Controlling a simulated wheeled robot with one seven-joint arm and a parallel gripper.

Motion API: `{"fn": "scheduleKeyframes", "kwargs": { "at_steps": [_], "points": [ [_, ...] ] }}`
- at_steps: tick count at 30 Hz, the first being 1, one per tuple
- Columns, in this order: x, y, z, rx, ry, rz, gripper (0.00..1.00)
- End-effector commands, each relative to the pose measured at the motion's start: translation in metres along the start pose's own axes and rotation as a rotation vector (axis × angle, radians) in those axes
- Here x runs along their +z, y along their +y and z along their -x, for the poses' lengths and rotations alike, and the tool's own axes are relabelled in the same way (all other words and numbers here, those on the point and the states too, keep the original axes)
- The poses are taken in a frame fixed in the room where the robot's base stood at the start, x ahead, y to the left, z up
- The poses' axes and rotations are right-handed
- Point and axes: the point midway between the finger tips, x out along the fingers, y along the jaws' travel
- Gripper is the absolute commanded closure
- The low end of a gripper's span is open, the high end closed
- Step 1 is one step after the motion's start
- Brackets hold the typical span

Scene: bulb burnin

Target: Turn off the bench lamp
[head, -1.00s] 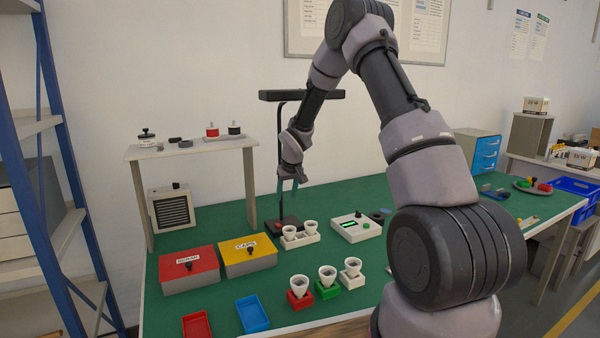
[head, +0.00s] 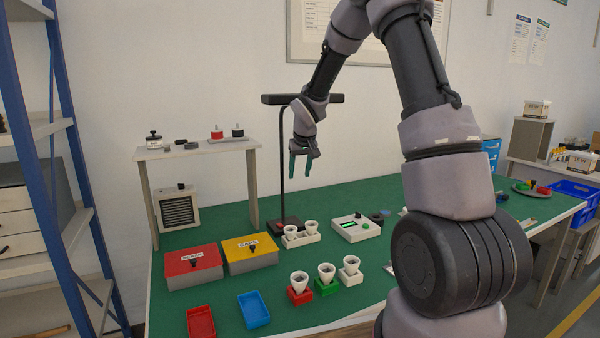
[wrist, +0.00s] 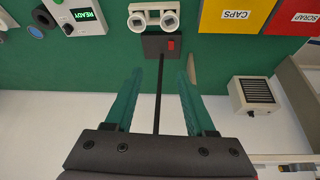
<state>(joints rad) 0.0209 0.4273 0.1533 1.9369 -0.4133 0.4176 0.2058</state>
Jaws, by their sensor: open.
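The bench lamp (head: 281,175) stands at the back of the green bench, with a dark base, a thin upright post and a flat dark head (head: 275,99). In the wrist view its base (wrist: 153,46) carries a red switch (wrist: 171,45), and the post runs down between my fingers. My gripper (head: 300,176) is open and empty, pointing down, beside the post and above the base in the head view. It also shows in the wrist view (wrist: 160,80), with the base beyond its fingertips. I cannot tell whether the lamp is lit.
A white holder with two white cups (head: 301,236) stands just in front of the lamp base. A white tester box (head: 356,228) stands to the right. Yellow CAPS (head: 262,262) and red SCRAP (head: 185,272) boxes stand left. A small shelf (head: 200,149) stands behind them.

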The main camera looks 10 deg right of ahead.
Motion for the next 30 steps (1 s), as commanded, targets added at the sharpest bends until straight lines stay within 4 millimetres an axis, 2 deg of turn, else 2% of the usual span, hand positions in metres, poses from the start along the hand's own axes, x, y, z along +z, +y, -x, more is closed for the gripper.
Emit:
{"fn": "scheduleKeyframes", "kwargs": {
  "at_steps": [7, 11, 14, 18, 20, 24, 30],
  "points": [
    [0.000, 0.000, 0.001, 0.000, 0.001, -0.001, 0.45],
    [0.001, 0.004, 0.024, 0.007, 0.012, -0.019, 0.45],
    [0.008, 0.010, 0.063, 0.016, 0.026, -0.052, 0.45],
    [0.030, 0.018, 0.131, 0.021, 0.048, -0.122, 0.45],
    [0.043, 0.020, 0.158, 0.019, 0.057, -0.154, 0.45],
    [0.079, 0.023, 0.215, 0.000, 0.078, -0.227, 0.45],
    [0.139, 0.020, 0.281, -0.055, 0.110, -0.329, 0.45]
  ]
}}
